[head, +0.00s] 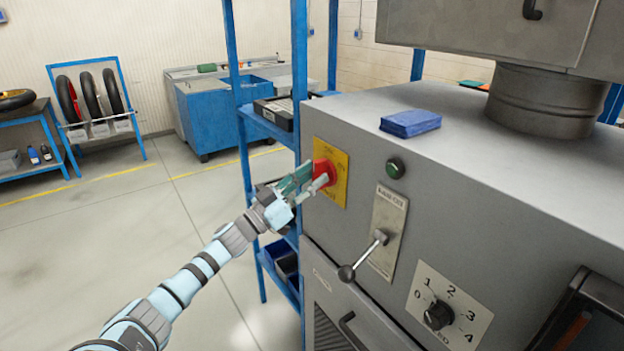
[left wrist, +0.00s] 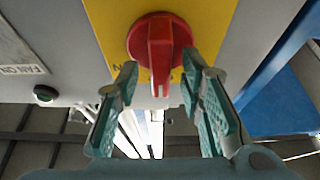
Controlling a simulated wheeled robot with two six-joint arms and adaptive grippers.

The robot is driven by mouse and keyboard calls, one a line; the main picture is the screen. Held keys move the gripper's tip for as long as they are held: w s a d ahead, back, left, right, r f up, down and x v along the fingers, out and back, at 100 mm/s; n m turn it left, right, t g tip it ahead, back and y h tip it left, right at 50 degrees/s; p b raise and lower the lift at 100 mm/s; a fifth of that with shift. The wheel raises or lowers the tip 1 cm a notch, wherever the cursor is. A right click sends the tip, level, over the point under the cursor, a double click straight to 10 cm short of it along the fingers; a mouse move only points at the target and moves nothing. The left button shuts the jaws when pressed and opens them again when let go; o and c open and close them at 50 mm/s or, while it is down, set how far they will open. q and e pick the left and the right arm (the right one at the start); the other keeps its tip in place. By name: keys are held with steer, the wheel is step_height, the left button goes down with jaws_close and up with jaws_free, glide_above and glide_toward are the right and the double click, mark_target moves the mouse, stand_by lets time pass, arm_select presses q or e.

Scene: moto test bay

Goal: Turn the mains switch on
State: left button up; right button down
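The mains switch is a red rotary knob (head: 328,168) on a yellow plate (head: 341,190) at the left end of the grey machine's front. My left gripper (head: 314,178) is at the knob, its fingers pointing at the plate. In the left wrist view, the red knob (left wrist: 160,42) has a raised grip bar running towards the bottom of the picture. The open fingers of my left gripper (left wrist: 162,70) stand on either side of that bar, with a visible gap to it. Most of the plate's lettering is unreadable. My right gripper is not in view.
Right of the switch are a green button (head: 395,168), a lever with a black ball (head: 347,273) and a numbered dial (head: 438,315). A blue shelf rack (head: 244,150) stands close behind my left gripper. Floor on the left is clear.

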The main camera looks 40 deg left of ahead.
arm_select(q)
jaws_close()
steer(key=shift+m, duration=0.4)
steer(key=m+g+h+b, duration=0.1)
steer(key=m+h+b, duration=0.1)
steer(key=m, duration=0.2)
steer(key=shift+f+m+b, duration=0.1)
steer(key=shift+m+b, duration=0.25)
steer(key=shift+m, duration=0.05)
steer(key=m+g+h+b, duration=0.1)
steer(key=m, duration=0.2)
steer(key=m+g+h, duration=0.1)
steer(key=m, duration=0.2)
steer(key=shift+h+b, duration=0.35)
steer(key=shift+h, duration=0.05)
steer(key=m+g, duration=0.1)
steer(key=m, duration=0.1)
steer(key=m+g, duration=0.1)
steer(key=m, duration=0.2)
steer(key=shift+m+g+h, duration=0.3)
steer(key=shift+m+g, duration=1)
steer(key=shift+m, duration=1.6)
steer(key=shift+y, duration=0.4)
